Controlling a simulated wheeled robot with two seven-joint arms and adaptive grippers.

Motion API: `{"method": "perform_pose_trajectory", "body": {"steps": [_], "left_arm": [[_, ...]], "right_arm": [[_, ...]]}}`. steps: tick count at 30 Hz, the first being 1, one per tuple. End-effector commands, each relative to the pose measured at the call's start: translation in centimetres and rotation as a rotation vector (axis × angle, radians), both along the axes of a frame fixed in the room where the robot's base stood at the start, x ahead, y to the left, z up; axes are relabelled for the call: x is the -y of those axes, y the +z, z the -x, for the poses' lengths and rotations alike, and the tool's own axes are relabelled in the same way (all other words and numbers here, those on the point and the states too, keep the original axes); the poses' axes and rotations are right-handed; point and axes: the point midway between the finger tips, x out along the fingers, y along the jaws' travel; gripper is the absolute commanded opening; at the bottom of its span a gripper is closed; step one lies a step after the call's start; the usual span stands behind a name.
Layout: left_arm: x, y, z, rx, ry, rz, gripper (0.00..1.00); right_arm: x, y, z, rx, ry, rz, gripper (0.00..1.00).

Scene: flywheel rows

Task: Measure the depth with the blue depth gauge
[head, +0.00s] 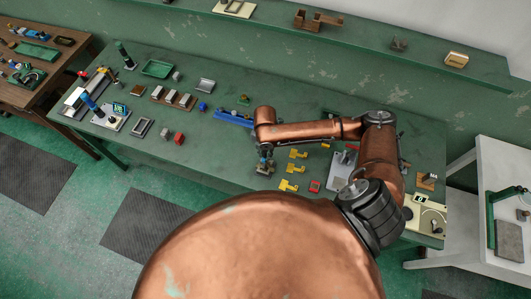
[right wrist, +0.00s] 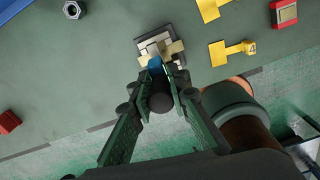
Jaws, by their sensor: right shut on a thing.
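The blue depth gauge (right wrist: 155,64) is between the fingertips of my right gripper (right wrist: 160,78), which is shut on it. A pale crossbar shows just beyond its blue part in the right wrist view. The crossbar lies over a dark and light grey block (right wrist: 147,41) on the bench; I cannot tell whether they touch. In the head view my right gripper (head: 265,158) points down at this block (head: 264,171) near the bench's front edge. The gauge's lower end is hidden. My left gripper is not in view.
Yellow T-shaped pieces (head: 295,168) and a red block (head: 314,187) lie right of the gripper on the green bench (head: 220,155). A blue rail (head: 234,118) lies behind left. Red block (head: 179,138) and trays stand farther left. A hex nut (right wrist: 72,9) shows in the wrist view.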

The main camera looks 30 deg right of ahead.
Motion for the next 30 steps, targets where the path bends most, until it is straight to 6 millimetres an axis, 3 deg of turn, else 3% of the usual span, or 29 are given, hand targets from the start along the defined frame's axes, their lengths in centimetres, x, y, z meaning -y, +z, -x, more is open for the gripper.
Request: {"method": "perform_pose_trajectory", "body": {"steps": [30], "left_arm": [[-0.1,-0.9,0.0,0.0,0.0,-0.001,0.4]], "right_arm": [[0.0,-2.4,0.0,0.002,0.0,-0.001,0.0]]}}
